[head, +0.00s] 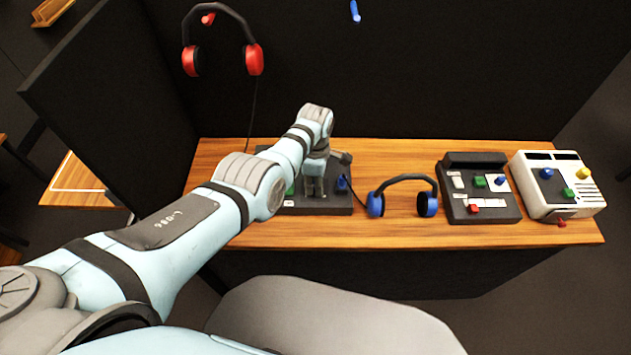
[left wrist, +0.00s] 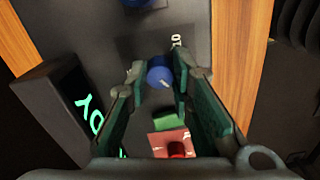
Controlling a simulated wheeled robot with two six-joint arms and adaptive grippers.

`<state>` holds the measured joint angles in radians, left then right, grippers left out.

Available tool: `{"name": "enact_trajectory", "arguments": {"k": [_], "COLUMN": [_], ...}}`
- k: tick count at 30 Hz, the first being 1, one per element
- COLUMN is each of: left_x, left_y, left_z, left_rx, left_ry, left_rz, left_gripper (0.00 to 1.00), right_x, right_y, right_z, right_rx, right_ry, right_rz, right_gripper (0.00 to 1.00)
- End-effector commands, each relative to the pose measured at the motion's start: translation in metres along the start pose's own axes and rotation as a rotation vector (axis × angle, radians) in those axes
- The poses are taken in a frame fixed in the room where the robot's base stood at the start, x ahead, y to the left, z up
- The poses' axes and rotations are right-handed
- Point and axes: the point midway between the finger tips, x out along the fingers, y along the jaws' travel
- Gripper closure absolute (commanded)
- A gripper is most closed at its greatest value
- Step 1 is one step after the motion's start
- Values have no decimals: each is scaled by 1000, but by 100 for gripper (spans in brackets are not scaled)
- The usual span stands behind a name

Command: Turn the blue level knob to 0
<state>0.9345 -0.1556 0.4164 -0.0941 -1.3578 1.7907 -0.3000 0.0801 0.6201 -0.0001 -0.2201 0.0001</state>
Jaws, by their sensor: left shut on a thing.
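The dark panel (head: 335,208) lies on the wooden table, partly hidden by my left arm. My left gripper (head: 315,188) points down over it. In the left wrist view, the fingers (left wrist: 167,76) are closed around a round blue knob (left wrist: 159,74) with a short white line on top. A white "0" label (left wrist: 176,40) is on the panel just beyond the knob. Another blue part (left wrist: 135,2) is cut off at the top edge; a blue part (head: 342,183) also shows at the panel's right in the head view. My right gripper is not in view.
A green part (left wrist: 167,122) and a red part (left wrist: 171,143) are near the gripper, with a lit display (left wrist: 91,116) to the left. Blue headphones (head: 405,190), a dark console (head: 482,212) and a white console (head: 552,158) stand to the right. Red headphones (head: 192,61) hang behind.

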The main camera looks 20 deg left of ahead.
Motion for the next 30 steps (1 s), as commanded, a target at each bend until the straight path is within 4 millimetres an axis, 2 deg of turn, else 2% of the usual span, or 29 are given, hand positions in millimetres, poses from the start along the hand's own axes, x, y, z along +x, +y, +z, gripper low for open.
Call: {"name": "enact_trajectory", "arguments": {"k": [9, 22, 23, 24, 27, 30], "left_x": [-1, -1, -1, -1, -1, 0], "left_y": [1, 1, 1, 1, 1, 1], "left_z": [-1, -1, -1, -1, -1, 0], "left_rx": [-94, -105, -105, -105, -104, -104], "left_ry": [2, 2, 2, 1, 1, 1], "left_rz": [3, 3, 3, 3, 2, 1], "left_gripper": [100, 100, 78, 71, 59, 59], "right_x": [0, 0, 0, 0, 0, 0], "right_y": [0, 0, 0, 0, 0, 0], "right_z": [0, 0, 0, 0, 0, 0], "right_rx": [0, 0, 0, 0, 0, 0], "right_ry": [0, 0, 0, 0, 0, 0], "right_rz": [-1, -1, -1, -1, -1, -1], "right_gripper": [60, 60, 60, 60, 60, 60]}}
